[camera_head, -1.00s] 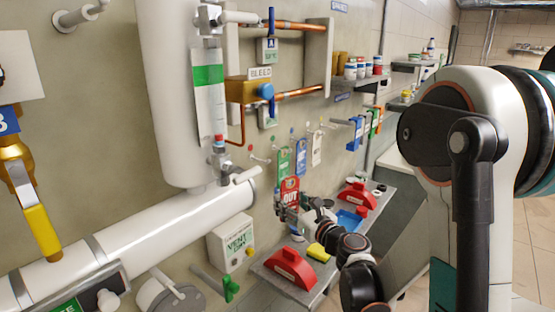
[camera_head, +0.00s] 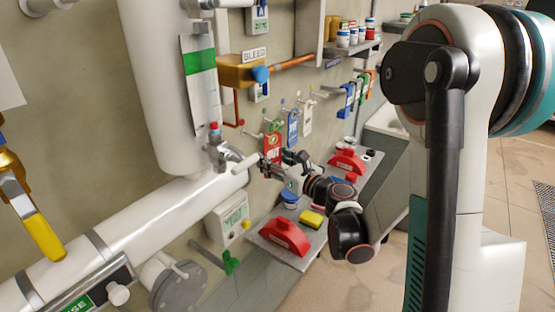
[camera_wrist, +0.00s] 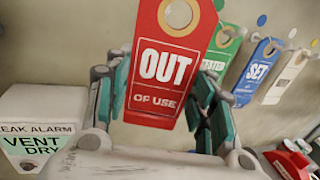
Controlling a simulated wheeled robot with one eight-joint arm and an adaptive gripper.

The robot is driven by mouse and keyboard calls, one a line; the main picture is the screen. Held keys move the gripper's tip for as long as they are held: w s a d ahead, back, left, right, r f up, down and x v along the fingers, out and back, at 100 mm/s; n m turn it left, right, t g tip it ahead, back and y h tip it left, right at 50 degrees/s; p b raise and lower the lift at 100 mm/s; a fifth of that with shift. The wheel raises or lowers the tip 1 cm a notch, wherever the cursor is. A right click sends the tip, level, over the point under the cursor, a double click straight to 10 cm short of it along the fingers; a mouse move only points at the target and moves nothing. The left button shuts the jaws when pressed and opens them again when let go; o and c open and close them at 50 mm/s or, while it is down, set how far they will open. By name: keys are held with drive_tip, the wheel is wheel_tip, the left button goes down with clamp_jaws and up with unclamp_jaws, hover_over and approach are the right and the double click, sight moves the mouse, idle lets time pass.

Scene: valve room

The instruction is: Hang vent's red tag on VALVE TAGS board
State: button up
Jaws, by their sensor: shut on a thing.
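My gripper (camera_wrist: 160,108) is shut on a red tag (camera_wrist: 165,75) marked OUT OF USE. The tag is upright, slightly tilted, with a ringed hole at its top. In the head view the red tag (camera_head: 272,152) is in front of the wall by a row of pegs and partly overlaps a green tag; my gripper (camera_head: 277,172) is just below it. On the pegs hang the green tag (camera_wrist: 220,50), a blue SET tag (camera_wrist: 257,70) and a pale tag (camera_wrist: 288,78). Coloured dots mark the wall above the pegs. I cannot read a VALVE TAGS title.
A white VENT DRY alarm box (camera_wrist: 40,125) is at the left. A thick white pipe (camera_head: 130,225) runs close to my gripper's left. Below is a shelf with red holders (camera_head: 284,238) and a yellow block (camera_head: 311,219). More coloured items (camera_head: 347,97) hang farther right.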

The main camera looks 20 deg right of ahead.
drive_tip(key=shift+w+a+f, duration=0.25)
drive_tip(key=shift+w+a, duration=0.35)
drive_tip(key=shift+w, duration=0.25)
drive_tip(key=shift+w+a+f, duration=0.25)
drive_tip(key=shift+w+a, duration=0.4)
drive_tip(key=shift+w, duration=0.2)
drive_tip(key=shift+w+a+f, duration=0.25)
drive_tip(key=shift+w+a, duration=0.35)
drive_tip(key=shift+w, duration=0.25)
drive_tip(key=o, duration=0.9)
drive_tip(key=shift+o, duration=0.2)
